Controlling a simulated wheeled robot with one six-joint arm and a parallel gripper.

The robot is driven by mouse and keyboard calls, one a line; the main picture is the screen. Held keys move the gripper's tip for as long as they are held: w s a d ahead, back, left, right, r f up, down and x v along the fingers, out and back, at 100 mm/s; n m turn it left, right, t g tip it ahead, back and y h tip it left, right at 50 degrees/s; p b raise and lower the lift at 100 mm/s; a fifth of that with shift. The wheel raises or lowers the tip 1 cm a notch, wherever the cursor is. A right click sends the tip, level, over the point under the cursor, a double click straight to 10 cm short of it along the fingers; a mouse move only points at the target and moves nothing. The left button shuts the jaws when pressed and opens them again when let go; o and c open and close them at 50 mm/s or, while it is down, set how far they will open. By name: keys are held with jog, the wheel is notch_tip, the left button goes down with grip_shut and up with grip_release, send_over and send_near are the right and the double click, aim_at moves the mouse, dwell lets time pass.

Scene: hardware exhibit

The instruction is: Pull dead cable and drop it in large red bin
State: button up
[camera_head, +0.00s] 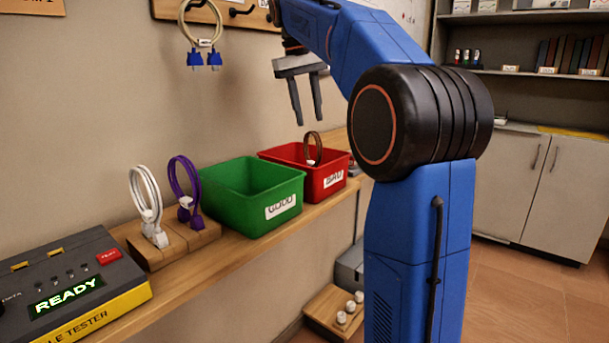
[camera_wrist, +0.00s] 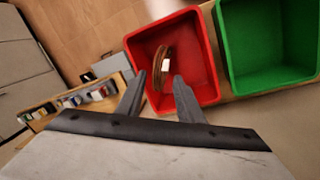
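The red bin (camera_head: 302,178) stands at the far end of the wooden shelf, with a white label on its front. A brown coiled cable (camera_head: 319,143) stands in it and rises above the rim. In the wrist view the cable (camera_wrist: 164,58) lies inside the red bin (camera_wrist: 202,50), with a white tag on it. My gripper (camera_head: 307,121) is open and empty above the red bin, fingers pointing down. In the wrist view its fingertips (camera_wrist: 160,75) appear on either side of the cable, apart from it. A white cable (camera_head: 147,198) and a purple cable (camera_head: 184,190) stand on wooden blocks.
A green bin (camera_head: 240,195) stands beside the red bin, nearer the tester. The cable tester (camera_head: 65,290) reads READY at the lower left. A beige cable with blue plugs (camera_head: 203,42) hangs from a wall peg rack. A wooden tray (camera_head: 325,308) with white items sits below.

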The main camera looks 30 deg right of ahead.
jog(key=shift+w+a+r, duration=0.1)
jog(key=shift+a+r, duration=0.15)
jog(key=shift+r, duration=0.95)
jog(key=shift+a+r, duration=0.2)
jog(key=shift+r, duration=1)
